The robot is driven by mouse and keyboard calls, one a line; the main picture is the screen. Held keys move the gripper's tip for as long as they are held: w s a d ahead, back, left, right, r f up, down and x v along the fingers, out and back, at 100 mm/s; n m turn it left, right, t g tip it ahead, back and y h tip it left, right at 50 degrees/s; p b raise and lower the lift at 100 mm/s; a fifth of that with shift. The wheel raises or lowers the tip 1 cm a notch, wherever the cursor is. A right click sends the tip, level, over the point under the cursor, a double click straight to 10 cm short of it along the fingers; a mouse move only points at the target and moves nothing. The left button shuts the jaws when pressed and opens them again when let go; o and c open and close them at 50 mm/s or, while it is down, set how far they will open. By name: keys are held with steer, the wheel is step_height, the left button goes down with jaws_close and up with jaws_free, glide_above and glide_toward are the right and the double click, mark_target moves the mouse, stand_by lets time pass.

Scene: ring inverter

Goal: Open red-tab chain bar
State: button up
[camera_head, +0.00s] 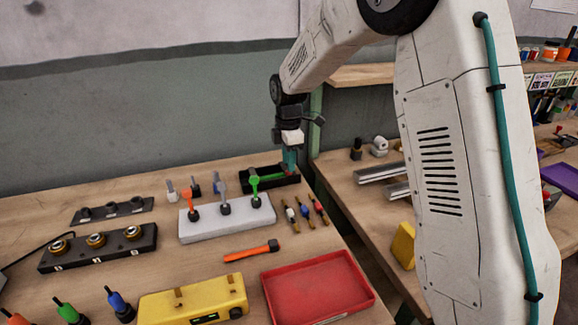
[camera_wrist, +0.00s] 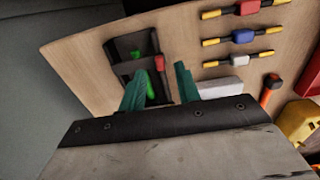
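A black tray-like holder (camera_head: 262,186) lies at the back right of the workbench, with a green piece in it. In the wrist view the black holder (camera_wrist: 125,47) shows a small red tab (camera_wrist: 160,62) on its right side and green parts (camera_wrist: 149,88) inside. I take this for the red-tab chain bar; any chain is too small to make out. My gripper (camera_head: 289,161) is above the holder's right end, pointing down. In the wrist view my gripper (camera_wrist: 161,84) has its two teal fingers apart with nothing held, the red tab lying beyond the gap.
Three small bars with a red (camera_head: 316,206), a blue (camera_head: 303,210) and a white middle (camera_head: 289,212) lie in front of the holder. A red tray (camera_head: 318,287) is at the front.

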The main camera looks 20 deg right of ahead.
steer(key=shift+f, duration=1.3)
jaws_close()
